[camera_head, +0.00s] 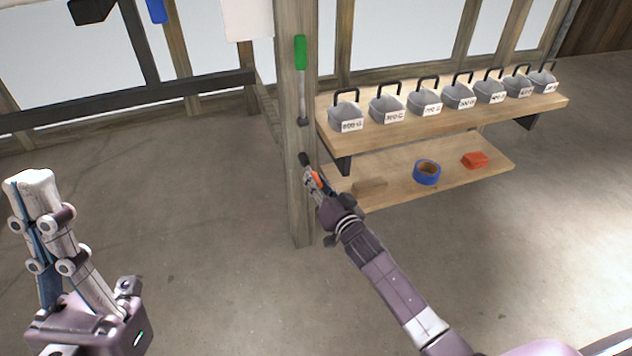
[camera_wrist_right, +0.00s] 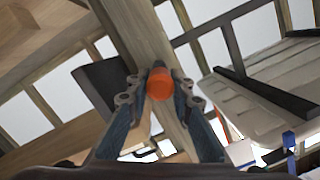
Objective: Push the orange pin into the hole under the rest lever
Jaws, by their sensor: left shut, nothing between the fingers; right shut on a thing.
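The orange pin (camera_head: 317,179) is held between the fingers of my right gripper (camera_head: 314,184), in front of the wooden post (camera_head: 298,220). In the right wrist view the pin's round orange end (camera_wrist_right: 160,84) shows between the fingertips, with the post (camera_wrist_right: 146,35) behind it. A small dark piece (camera_head: 305,158) sits on the post just above the gripper. A green-handled lever (camera_head: 300,54) stands upright higher on the post; I cannot tell which is the rest lever. The hole is hidden. My left gripper (camera_head: 32,178) is shut and empty, well left of the post.
Several grey labelled weights (camera_head: 425,101) stand on the upper wooden shelf (camera_head: 480,114) to the right. The lower shelf (camera_head: 395,184) holds blue tape (camera_head: 427,172) and a red-orange block (camera_head: 475,160). The floor left of the post is clear.

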